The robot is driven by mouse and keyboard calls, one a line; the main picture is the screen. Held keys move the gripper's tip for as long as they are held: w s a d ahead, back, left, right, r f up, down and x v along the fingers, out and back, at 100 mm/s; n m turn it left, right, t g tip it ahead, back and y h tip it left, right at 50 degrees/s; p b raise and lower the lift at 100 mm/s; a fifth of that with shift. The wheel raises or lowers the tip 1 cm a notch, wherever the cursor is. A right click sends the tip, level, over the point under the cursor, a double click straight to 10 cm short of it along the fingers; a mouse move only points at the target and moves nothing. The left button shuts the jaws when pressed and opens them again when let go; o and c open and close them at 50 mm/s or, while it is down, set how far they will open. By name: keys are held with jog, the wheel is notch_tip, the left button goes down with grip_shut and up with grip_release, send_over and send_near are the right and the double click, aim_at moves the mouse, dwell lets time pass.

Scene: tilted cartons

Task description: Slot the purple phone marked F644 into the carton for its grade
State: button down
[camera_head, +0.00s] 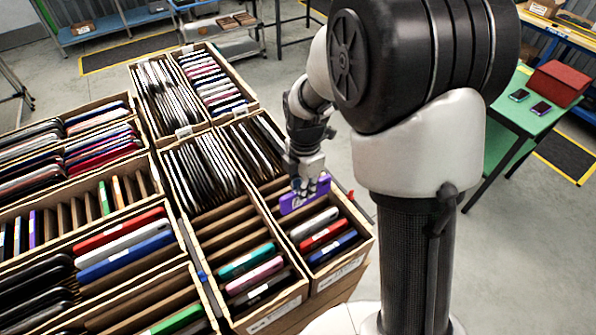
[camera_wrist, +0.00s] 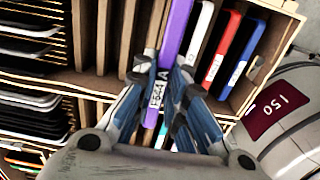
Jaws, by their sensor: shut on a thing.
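The purple phone (camera_head: 305,194) is in my gripper (camera_head: 308,188), over the right-hand carton (camera_head: 362,246) in the head view. In the wrist view the purple phone (camera_wrist: 177,32) stands on edge between the fingers of my gripper (camera_wrist: 170,75), with a white label reading F644 and a letter A. My gripper is shut on it. White, red and blue phones stand in slots beside it in the same carton. The phone lines up with the slots; how deep it sits is hidden. The carton's front label is too small to read.
Neighbouring cartons hold many phones; the carton to the left (camera_head: 283,313) has teal, pink and black phones (camera_head: 262,290) and bare dividers. A green table (camera_head: 537,118) at the right bears two phones and a red box (camera_head: 559,83). My base lies close to the cartons.

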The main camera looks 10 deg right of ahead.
aim_at(304, 210)
jog(key=shift+s, duration=0.35)
jog(key=shift+f+b, duration=3.3)
jog(key=shift+f, duration=1.1)
jog(key=shift+f, duration=0.3)
jog(key=c, duration=1.5)
grip_release()
jog(key=shift+c, duration=0.2)
jog(key=shift+r, duration=0.1)
